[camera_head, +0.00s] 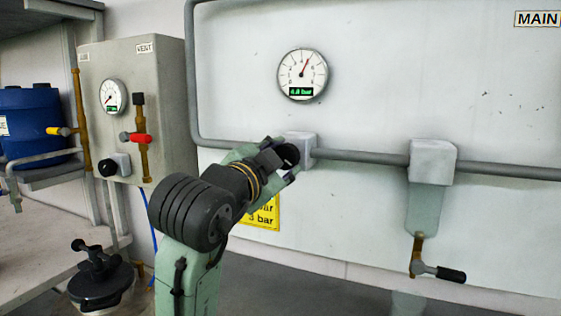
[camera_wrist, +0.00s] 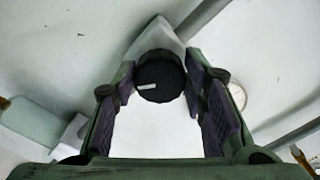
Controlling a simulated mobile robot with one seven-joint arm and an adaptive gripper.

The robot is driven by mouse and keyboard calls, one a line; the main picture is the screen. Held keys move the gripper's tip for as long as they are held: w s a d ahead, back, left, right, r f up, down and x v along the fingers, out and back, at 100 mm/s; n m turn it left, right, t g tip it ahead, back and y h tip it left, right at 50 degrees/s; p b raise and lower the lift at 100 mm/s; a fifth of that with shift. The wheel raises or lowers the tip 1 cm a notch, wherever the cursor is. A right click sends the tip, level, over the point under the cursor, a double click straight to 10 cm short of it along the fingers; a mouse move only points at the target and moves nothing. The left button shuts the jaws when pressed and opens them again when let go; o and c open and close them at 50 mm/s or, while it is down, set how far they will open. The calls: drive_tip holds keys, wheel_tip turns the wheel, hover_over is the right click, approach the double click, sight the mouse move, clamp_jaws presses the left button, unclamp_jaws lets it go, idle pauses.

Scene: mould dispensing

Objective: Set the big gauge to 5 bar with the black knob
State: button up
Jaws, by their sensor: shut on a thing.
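The big round gauge (camera_head: 302,74) is on the white wall panel. Its red needle points up and slightly right, and its green display seems to read 4-point-something bar; the decimal is too small to be sure. The black knob (camera_wrist: 158,72) is on a pale block (camera_head: 304,146) on the grey pipe below the gauge. It has a white mark lying nearly level. My gripper (camera_head: 288,162) is at the knob, with a finger on either side; it also shows in the wrist view (camera_wrist: 159,88). It is shut on the knob. My arm hides part of the block in the head view.
A grey box (camera_head: 160,70) on the left carries a small gauge (camera_head: 113,96), a red-handled valve (camera_head: 138,137) and another black knob (camera_head: 108,168). A black-handled valve (camera_head: 440,273) hangs from the pipe at right. A yellow sign (camera_head: 268,216) is partly behind my arm.

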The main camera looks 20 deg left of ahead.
drive_tip(key=o, duration=1.2)
drive_tip(key=shift+c, duration=0.2)
drive_tip(key=s, duration=1.2)
drive_tip(key=shift+a, duration=0.2)
